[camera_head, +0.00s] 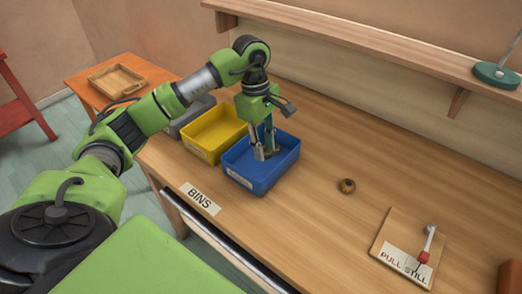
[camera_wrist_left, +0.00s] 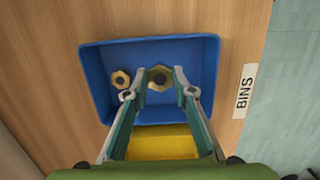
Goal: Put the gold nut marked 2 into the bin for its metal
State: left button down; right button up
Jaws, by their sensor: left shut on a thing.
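My left gripper (camera_head: 265,152) points down inside the blue bin (camera_head: 262,188). It is shut on a gold hex nut (camera_wrist_left: 160,77), which shows between the fingertips in the left wrist view. Another, smaller gold nut (camera_wrist_left: 121,80) lies in the blue bin beside the left finger in that view. I cannot read a number on either nut. A round brown-gold piece (camera_head: 346,186) lies on the table to the right of the blue bin; its marking is too small to read. My right gripper is not in view.
A yellow bin (camera_head: 206,153) stands left of the blue bin, and a grey bin (camera_head: 175,128) beyond it. A BINS label (camera_head: 200,199) lies in front. A board with a lever (camera_head: 396,243) is at the right. A shelf (camera_head: 370,40) runs along the wall.

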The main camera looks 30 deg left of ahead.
aim_at(263, 164)
pick_arm(q)
jog(key=shift+w+a+f, duration=0.3)
jog(key=shift+a+f, duration=0.1)
jog(key=shift+f, duration=0.2)
jog(key=shift+w+a+f, duration=0.25)
jog(key=shift+w+f, duration=0.1)
jog(key=shift+f, duration=0.15)
jog(key=f+p, duration=0.2)
jog(key=f, duration=0.1)
jog(key=shift+w+a, duration=0.15)
jog(key=shift+a, duration=0.15)
jog(key=shift+f, duration=0.6)
jog(key=c, duration=2)
grip_release()
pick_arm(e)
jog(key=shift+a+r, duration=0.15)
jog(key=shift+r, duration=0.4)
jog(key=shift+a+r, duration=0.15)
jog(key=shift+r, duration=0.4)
